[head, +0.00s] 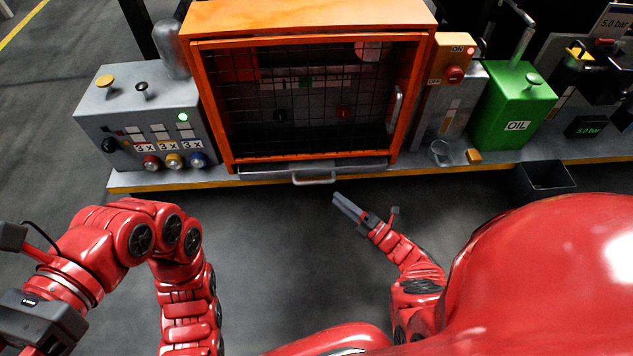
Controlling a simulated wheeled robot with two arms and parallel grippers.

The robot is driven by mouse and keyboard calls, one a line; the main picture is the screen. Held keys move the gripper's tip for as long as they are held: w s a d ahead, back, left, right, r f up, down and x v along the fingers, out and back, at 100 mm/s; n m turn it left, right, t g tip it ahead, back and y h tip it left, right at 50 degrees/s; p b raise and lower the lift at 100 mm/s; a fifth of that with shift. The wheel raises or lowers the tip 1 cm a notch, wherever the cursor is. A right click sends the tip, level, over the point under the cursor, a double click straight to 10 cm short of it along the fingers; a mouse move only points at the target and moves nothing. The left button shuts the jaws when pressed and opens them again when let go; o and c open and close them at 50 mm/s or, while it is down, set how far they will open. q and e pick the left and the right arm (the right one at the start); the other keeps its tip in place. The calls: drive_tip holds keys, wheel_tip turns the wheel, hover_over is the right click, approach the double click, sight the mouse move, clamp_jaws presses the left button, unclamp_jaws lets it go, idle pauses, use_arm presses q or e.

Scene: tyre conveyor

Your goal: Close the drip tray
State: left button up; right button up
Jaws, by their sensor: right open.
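The drip tray (270,172) is a grey, shallow drawer under the orange cabinet, with a bar handle (314,179) on its front. Its front lip sticks out a little past the cabinet's base; how far it is out is hard to tell. My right gripper (336,199) is open, with its grey fingers pointing up and left just below the handle in the picture. It is apart from the handle and empty. My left gripper (12,237) is only partly in view at the left edge, and its jaws cannot be made out.
The orange cabinet (320,22) has a mesh door with a handle at right. A grey control box (135,90) stands to its left, a green oil can (513,105) to its right. A small black bin (545,180) stands at the bench edge. The floor before the bench is clear.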

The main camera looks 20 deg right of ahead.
sight(317, 181)
drive_tip(key=b+x, duration=0.1)
drive_tip(key=x, duration=0.8)
drive_tip(key=shift+w+a, duration=0.2)
drive_tip(key=shift+w, duration=0.1)
use_arm(q)
drive_tip(key=s+a+f+t, duration=0.1)
drive_tip(key=a+f+m+t, duration=0.1)
drive_tip(key=t, duration=0.1)
drive_tip(key=shift+s+a+f+t+y, duration=0.25)
drive_tip(key=shift+s+a+t+y, duration=0.05)
drive_tip(key=shift+s+a, duration=0.1)
use_arm(e)
clamp_jaws()
